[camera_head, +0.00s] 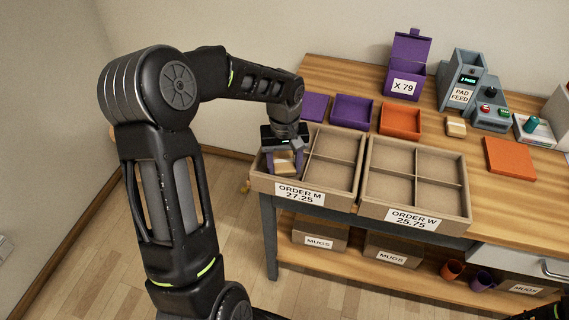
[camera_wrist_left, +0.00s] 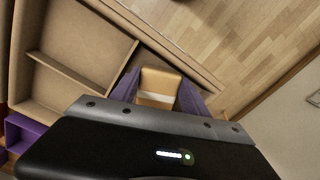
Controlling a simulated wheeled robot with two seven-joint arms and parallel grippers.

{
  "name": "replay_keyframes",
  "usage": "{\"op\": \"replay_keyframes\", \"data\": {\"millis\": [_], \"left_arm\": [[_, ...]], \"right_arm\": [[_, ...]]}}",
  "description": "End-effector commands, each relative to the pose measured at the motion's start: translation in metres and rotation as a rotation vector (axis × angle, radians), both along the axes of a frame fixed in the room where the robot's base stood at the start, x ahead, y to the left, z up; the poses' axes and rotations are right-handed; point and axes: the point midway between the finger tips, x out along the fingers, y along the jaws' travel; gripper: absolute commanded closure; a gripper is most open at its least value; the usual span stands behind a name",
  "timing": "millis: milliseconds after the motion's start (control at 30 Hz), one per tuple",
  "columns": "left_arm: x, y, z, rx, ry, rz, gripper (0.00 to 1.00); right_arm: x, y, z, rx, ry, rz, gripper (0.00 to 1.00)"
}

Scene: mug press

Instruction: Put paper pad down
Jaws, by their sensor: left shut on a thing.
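My left gripper (camera_head: 284,166) points down at the near left compartment of the ORDER M crate (camera_head: 315,198). It is shut on a small tan paper pad (camera_head: 284,160) with a pale band. In the left wrist view the pad (camera_wrist_left: 160,84) sits between the two purplish fingers (camera_wrist_left: 158,98), close to the crate's walls (camera_wrist_left: 175,52). I cannot tell whether the pad touches the compartment floor. The other visible compartments of this crate look empty. My right gripper is not clearly seen.
The ORDER W crate (camera_head: 412,214) stands to the right, empty. Behind are purple (camera_head: 352,111) and orange (camera_head: 400,120) trays and another tan pad (camera_head: 456,127). The pad feed machine (camera_head: 459,82) and an orange mat (camera_head: 510,158) are further right. Mug boxes (camera_head: 320,235) sit on the lower shelf.

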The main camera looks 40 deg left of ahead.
Motion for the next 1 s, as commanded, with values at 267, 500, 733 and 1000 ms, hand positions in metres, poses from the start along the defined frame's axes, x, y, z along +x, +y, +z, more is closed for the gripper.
{"op": "replay_keyframes", "data": {"millis": [267,500,733,1000], "left_arm": [[0.000,0.000,-0.003,0.000,0.000,0.000,0.39],[0.000,0.000,-0.003,0.000,0.000,0.000,0.38],[0.001,0.001,0.009,0.002,-0.002,0.000,0.38],[0.002,0.001,0.057,0.002,-0.006,0.001,0.38]], "right_arm": [[0.000,0.000,-0.003,0.000,0.000,0.000,1.00],[0.000,0.000,-0.002,0.000,0.000,0.000,1.00],[0.000,0.000,-0.001,0.000,0.000,0.000,1.00],[0.000,0.000,-0.003,0.000,0.000,0.000,1.00]]}}
